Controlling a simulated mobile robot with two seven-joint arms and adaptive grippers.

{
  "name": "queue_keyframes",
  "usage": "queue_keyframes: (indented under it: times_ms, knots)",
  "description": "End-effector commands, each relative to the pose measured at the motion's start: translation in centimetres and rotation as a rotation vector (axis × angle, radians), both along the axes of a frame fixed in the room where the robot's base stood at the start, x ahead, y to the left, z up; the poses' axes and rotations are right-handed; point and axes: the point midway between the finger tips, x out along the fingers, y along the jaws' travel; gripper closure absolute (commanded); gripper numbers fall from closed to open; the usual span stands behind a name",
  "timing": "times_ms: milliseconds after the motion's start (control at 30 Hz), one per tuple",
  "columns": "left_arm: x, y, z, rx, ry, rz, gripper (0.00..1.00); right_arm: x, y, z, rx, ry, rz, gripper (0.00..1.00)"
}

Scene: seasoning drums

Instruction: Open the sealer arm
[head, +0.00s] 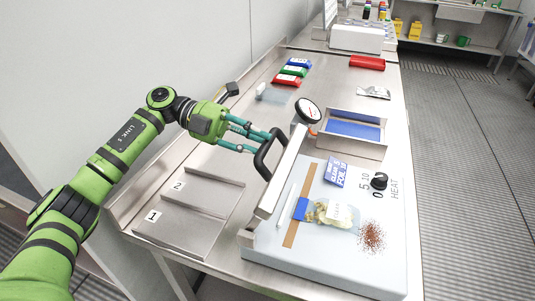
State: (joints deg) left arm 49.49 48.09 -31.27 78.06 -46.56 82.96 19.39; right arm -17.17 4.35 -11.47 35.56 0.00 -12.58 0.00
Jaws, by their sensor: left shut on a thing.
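The heat sealer (350,262) is a pale box on the near right of the bench. Its long white sealer arm (281,172) lies along the left side, clear of the brown sealing strip (300,205); its exact angle is hard to tell. A black loop handle (263,165) sticks out from the arm's left side. My left gripper (264,144), with teal fingers, is shut on the upper part of this handle. A clear bag with a blue end (330,213) lies across the strip. My right gripper is not in view.
Brown seasoning (371,236) is spilled beside the black heat knob (379,181). A round dial (307,111) and blue-lined tray (352,132) stand behind the sealer. Marked metal plates (190,214) lie left. Coloured packets (294,71) and a red block (367,62) lie farther back.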

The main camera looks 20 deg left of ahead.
Motion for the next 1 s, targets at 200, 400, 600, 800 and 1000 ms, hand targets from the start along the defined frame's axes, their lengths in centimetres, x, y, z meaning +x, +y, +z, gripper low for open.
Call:
queue_keyframes:
  times_ms: [200, 400, 600, 800, 1000]
  knots:
    - [0.1, 1.0, -0.5, -0.086, -0.001, 0.004, 1.00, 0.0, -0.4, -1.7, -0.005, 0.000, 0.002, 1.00]
    - [0.0, 1.3, -0.4, -0.118, -0.001, 0.003, 1.00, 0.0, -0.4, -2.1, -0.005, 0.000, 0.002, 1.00]
    - [0.0, 1.3, -0.3, -0.124, 0.000, 0.002, 1.00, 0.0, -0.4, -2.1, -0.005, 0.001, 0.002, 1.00]
    - [0.0, 1.3, -0.3, -0.123, 0.000, 0.001, 1.00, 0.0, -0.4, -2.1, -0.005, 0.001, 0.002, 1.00]
    - [0.0, 1.3, -0.4, -0.121, 0.001, 0.001, 0.49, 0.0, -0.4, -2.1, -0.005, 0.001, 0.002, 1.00]
